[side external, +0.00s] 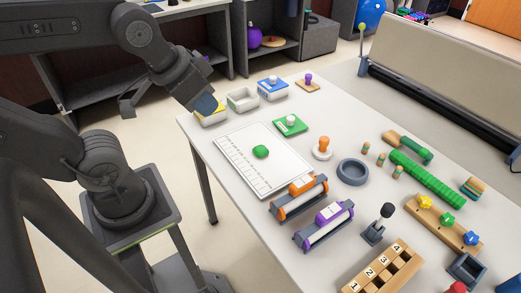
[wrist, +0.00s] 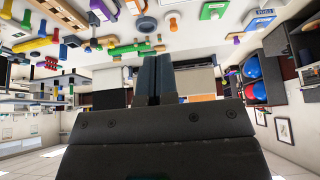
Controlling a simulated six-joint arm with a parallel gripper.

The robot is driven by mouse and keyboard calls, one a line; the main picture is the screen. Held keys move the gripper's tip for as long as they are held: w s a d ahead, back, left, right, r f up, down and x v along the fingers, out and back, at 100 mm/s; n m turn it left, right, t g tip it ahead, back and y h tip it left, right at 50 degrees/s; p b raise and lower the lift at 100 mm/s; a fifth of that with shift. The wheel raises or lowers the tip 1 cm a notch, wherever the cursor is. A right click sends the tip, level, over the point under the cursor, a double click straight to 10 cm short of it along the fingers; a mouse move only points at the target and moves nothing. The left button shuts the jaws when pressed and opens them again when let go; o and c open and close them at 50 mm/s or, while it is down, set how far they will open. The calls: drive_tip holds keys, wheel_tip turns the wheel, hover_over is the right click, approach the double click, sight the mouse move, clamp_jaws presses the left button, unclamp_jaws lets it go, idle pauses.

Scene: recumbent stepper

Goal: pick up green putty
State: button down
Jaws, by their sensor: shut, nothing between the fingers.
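The green putty (side external: 261,152) is a small rounded lump. It rests on a white ruled mat (side external: 242,172) near the left side of the table. My gripper (side external: 206,105) is at the table's far left corner, left of and behind the putty in the side view, apart from it. In the wrist view its two dark blue fingers (wrist: 156,72) are together with nothing between them. I cannot make out the putty in the wrist view, which looks across the room upside down.
A yellow-edged box (side external: 211,119) lies just beneath or behind my fingers in the side view. A green board with a white knob (side external: 290,125) lies behind the putty. Orange (side external: 299,193) and purple (side external: 325,226) roller stands are in front of the mat. Several other items crowd the right side.

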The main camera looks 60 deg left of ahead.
drive_tip(key=c, duration=1.9)
unclamp_jaws()
drive_tip(key=o, duration=1.5)
drive_tip(key=shift+c, duration=0.2)
drive_tip(key=n+g+y, duration=0.1)
drive_tip(key=n+g, duration=0.5)
drive_tip(key=n, duration=1.2)
hover_over(260, 150)
drive_tip(key=f, duration=2.6)
drive_tip(key=shift+w+d+f, duration=0.2)
drive_tip(key=shift+d, duration=0.2)
drive_tip(key=shift+s+a+f, duration=0.1)
drive_tip(key=shift+a+f, duration=0.1)
drive_tip(key=shift+f, duration=1.25)
drive_tip(key=shift+a+f, duration=0.2)
drive_tip(key=shift+f, duration=1.25)
